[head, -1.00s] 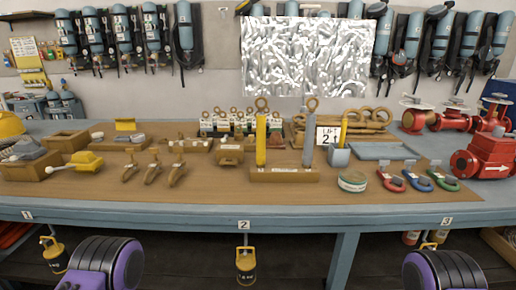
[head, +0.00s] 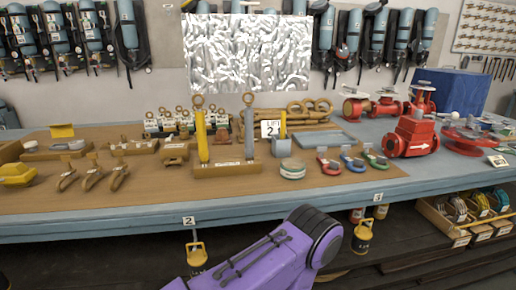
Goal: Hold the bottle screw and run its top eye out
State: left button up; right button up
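Two upright bodies with a ring eye at the top stand side by side in a wooden block (head: 228,169) near the middle of the bench: a yellow one (head: 201,137) and a grey one (head: 249,135). Both look like bottle screws; I cannot tell which one is meant. The yellow one's top eye (head: 197,101) and the grey one's top eye (head: 248,100) stand clear above their bodies. Several smaller eyed pieces (head: 180,122) stand in a row behind. Neither gripper shows; only a purple link of my own arm is in view, below the bench front.
A "LIFT 2" sign (head: 270,129) stands right of the grey body. A tape roll (head: 292,170) and coloured shackles (head: 352,162) lie to the right, with red valves (head: 410,137) beyond. Wooden hooks (head: 92,175) lie left. The bench's front strip (head: 120,222) is clear.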

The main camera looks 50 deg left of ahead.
aim_at(198, 105)
jog(key=z, duration=0.25)
jog(key=k, duration=1.35)
jog(key=u, duration=1.65)
jog(key=i, duration=0.4)
